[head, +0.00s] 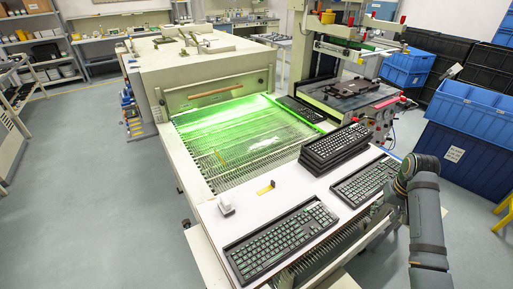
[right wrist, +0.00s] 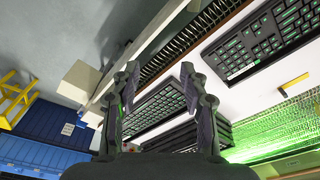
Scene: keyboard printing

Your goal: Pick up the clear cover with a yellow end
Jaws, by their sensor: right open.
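A small yellow strip (head: 265,188) with a dark bit at one end lies on the white table between the keyboards. It also shows at the right of the right wrist view as a yellow strip (right wrist: 294,82). I cannot make out a clear part on it. My left gripper is out of view.
A front keyboard (head: 281,240), a right keyboard (head: 364,182) and a keyboard stack (head: 335,146) take up the white table (head: 235,228). A small white block (head: 226,204) stands at its left. The green-lit machine (head: 210,85) is behind; blue crates (head: 463,147) are at the right.

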